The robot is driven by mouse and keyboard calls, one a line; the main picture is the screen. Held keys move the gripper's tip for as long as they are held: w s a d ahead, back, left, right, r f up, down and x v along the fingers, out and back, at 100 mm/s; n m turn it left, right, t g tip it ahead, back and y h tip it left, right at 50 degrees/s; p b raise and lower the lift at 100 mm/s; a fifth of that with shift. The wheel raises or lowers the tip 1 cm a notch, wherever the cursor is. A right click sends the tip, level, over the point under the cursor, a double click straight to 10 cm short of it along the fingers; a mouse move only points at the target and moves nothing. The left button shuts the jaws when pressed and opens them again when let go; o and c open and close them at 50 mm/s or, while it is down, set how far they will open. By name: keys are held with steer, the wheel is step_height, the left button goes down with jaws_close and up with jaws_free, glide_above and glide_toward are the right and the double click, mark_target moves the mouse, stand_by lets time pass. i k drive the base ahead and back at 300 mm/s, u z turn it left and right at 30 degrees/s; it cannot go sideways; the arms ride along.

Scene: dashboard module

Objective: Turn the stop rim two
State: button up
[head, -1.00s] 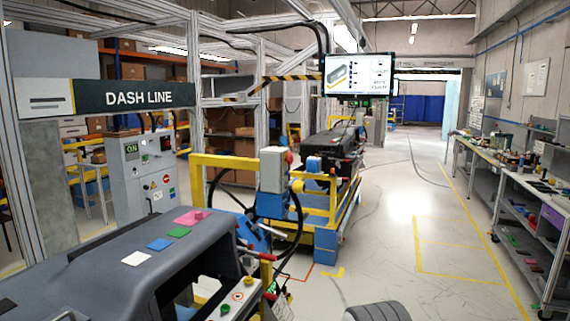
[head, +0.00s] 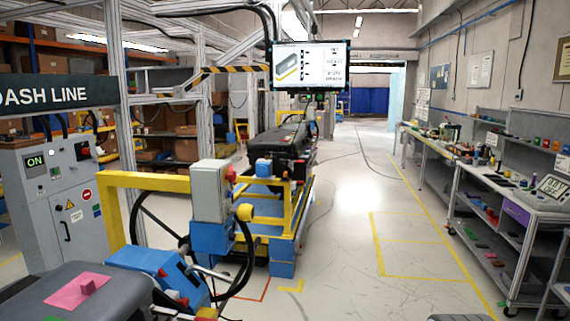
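No part is labelled as a stop rim, and I cannot tell for sure which part it is. A black hoop-like rim (head: 244,262) curves beside the blue and yellow fixture, below a grey box (head: 209,190) with a red knob (head: 231,174) on its right side. Another red button (head: 83,150) sits on the grey control cabinet (head: 40,205) at the left, near a green ON display (head: 35,161). My gripper is not in view.
A dark dashboard piece (head: 110,295) with a pink card (head: 80,290) fills the bottom left. A yellow frame (head: 145,182) stands behind it. A hanging screen (head: 311,66) is above. Workbenches (head: 530,203) line the right. The floor (head: 345,235) between is clear.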

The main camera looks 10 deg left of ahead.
mark_target(230, 175)
steer(key=z, duration=0.15)
steer(key=i, duration=1.45)
steer(key=u, duration=0.85)
steer(key=i, duration=0.45)
steer(key=u, duration=0.3)
steer(key=k, duration=0.6)
steer(key=u, duration=0.25)
steer(key=i, duration=0.6)
steer(key=z, duration=0.15)
